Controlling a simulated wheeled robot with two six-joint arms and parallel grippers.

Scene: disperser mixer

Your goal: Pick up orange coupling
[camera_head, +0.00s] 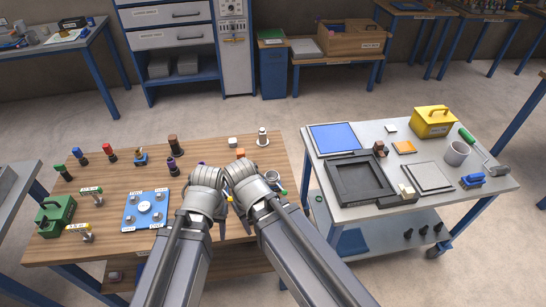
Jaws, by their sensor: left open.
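A small orange piece (240,153), which looks like the orange coupling, stands on the wooden table just beyond my wrists; its lower part is partly hidden. My left gripper (207,178) is over the middle of the table, nearer to me than the orange piece and a little to its left. It is open, with its fingertips mostly hidden by my wrist. My right wrist is close beside it on the right, nearly touching in the picture; its fingers are hidden from this view. I cannot see either gripper touching the orange piece.
A white block (232,141) and a white-topped post (262,137) stand near the orange piece. A blue plate (146,208), a green box (55,216) and several coloured pegs lie left. A grey cart (465,200) with a black frame (358,180) stands right.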

